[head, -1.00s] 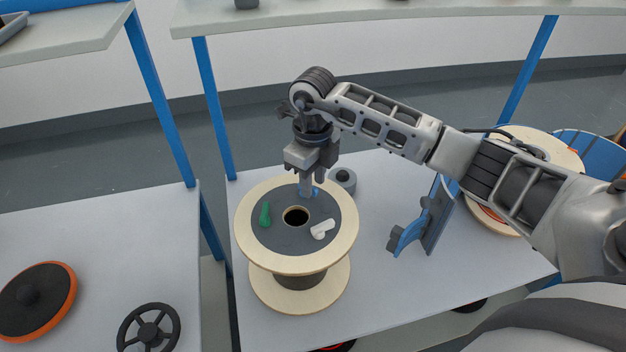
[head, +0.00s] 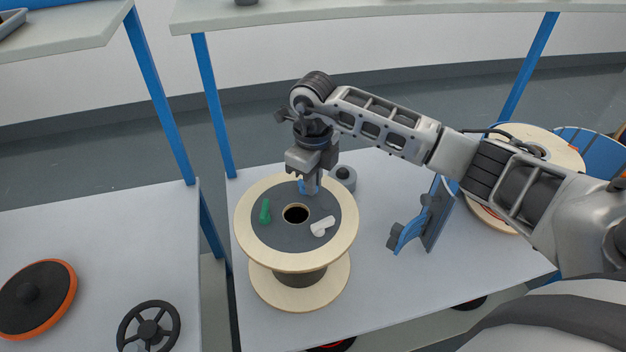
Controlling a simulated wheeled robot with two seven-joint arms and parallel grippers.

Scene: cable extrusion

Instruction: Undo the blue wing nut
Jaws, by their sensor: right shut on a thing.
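The blue wing nut (head: 302,187) is on the dark top disc of a wooden spool (head: 256,252), at the disc's far side. It is mostly hidden by my right gripper (head: 309,188), which points straight down and is shut on it. A green wing nut (head: 265,211) sits on the disc left of the centre hole (head: 296,214). A white wing nut (head: 323,226) sits right of the hole. My left gripper is not in view.
A grey round part (head: 343,177) stands behind the spool. A blue and dark bracket (head: 420,228) stands to its right on the table (head: 380,290). Another spool (head: 540,145) is at the far right. A handwheel (head: 149,327) lies on the left table.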

